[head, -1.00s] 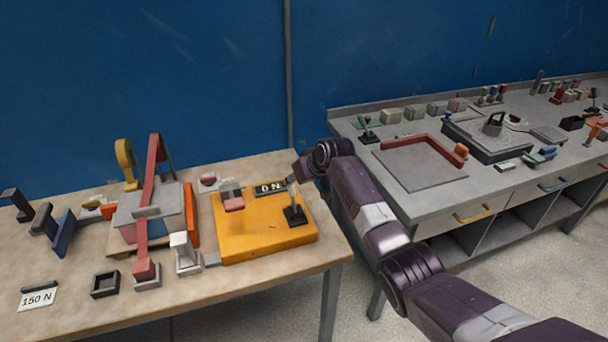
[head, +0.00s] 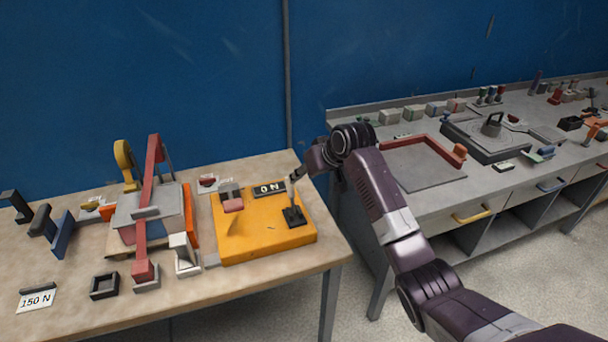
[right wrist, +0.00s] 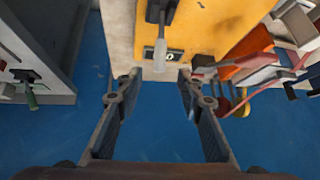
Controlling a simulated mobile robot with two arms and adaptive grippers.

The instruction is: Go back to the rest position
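My right gripper (head: 304,170) is beside the upper end of the black-based lever (head: 294,214) on the yellow panel (head: 240,240) in the head view. In the right wrist view its two fingers (right wrist: 158,82) are spread with nothing between them. The lever's pale handle (right wrist: 160,50) stands just beyond the fingertips there, apart from them. A small display (head: 269,188) on the panel reads 0 N. My left gripper is not in view.
A press-like fixture with a red arm (head: 149,200) stands left of the panel. A card (head: 37,299) reading 150 N and a black square frame (head: 105,286) lie near the front. A grey bench (head: 425,185) with several objects stands right, partly behind my right arm.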

